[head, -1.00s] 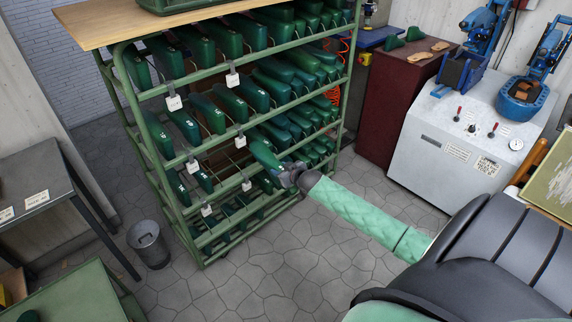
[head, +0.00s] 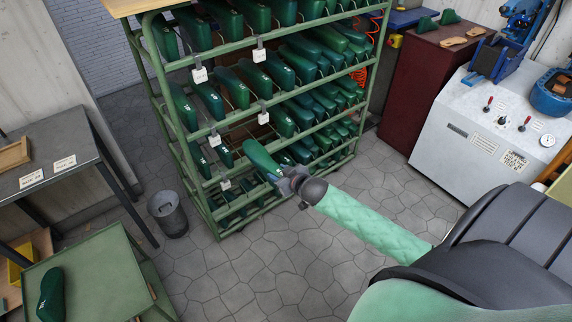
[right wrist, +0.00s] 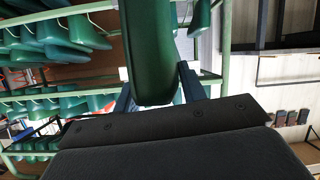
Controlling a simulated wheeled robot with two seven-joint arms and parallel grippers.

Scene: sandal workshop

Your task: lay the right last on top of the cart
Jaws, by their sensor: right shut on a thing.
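My right gripper (head: 287,182) is shut on a dark green last (head: 261,158), holding it by one end, tilted, in front of the rack. In the right wrist view the last (right wrist: 150,50) stands upright between the two fingers (right wrist: 158,92). A low green cart (head: 105,262) is at the lower left of the head view, partly cut off. Another green last (head: 50,294) lies on its top near the left; the rest of the visible top is bare. My left gripper is not in view.
The green rack (head: 215,131) full of lasts stands behind the held last. A waste bin (head: 168,216) stands between rack and cart. A grey table (head: 48,160) is at the left. The stone floor (head: 250,265) between my arm and the cart is clear.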

